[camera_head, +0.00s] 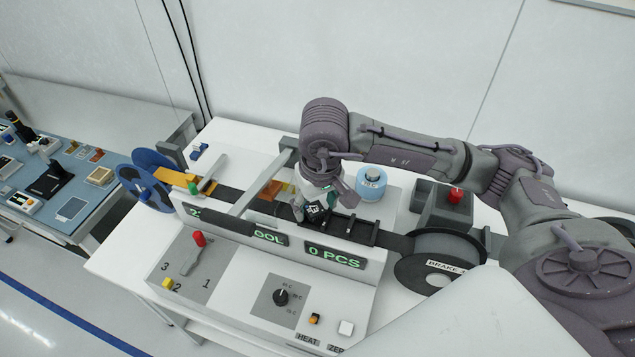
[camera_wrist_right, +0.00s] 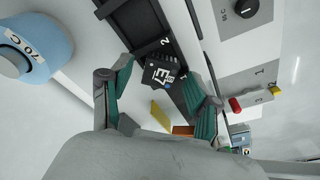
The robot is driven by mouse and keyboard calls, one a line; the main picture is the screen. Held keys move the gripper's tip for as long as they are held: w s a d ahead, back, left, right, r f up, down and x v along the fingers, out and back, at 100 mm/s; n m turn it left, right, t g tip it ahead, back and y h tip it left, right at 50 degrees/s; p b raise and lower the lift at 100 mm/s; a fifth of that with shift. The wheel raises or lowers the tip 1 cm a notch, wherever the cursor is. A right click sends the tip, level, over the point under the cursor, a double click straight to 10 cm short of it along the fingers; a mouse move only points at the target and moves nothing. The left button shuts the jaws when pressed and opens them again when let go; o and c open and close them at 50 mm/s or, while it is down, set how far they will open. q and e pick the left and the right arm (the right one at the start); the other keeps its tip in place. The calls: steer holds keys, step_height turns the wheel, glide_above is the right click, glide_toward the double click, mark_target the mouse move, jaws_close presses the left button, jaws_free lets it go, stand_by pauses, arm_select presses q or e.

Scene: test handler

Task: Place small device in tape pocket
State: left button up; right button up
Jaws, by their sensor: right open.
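A small black device (camera_head: 313,210) with white marks lies over the dark tape track by my right gripper. In the right wrist view the device (camera_wrist_right: 160,73) reads "E7" and shows pins along one edge. My right gripper (camera_wrist_right: 158,78) is open, with a teal-padded finger on each side of the device and gaps visible. In the head view the right gripper (camera_head: 318,197) points down at the track. The black tape track (camera_wrist_right: 132,22) has raised pocket walls, with a "2" beside one. I cannot tell whether the device is seated in a pocket or slightly above it.
A grey tape reel (camera_head: 445,248) stands at the right and a blue reel (camera_head: 148,180) at the left. A blue round container (camera_head: 373,184) stands behind the track. The front panel has a red-tipped lever (camera_head: 199,239), a dial (camera_head: 281,297) and a "0 PCS" display (camera_head: 335,257).

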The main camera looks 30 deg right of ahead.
mark_target(317, 213)
steer(key=r+b, duration=0.2)
steer(key=r, duration=0.1)
steer(key=r+b, duration=0.1)
steer(key=r, duration=0.1)
steer(key=shift+s+r, duration=0.15)
steer(key=shift+s, duration=0.2)
step_height(317, 213, up, 7)
steer(key=s+b, duration=0.1)
steer(key=shift+s+a, duration=0.15)
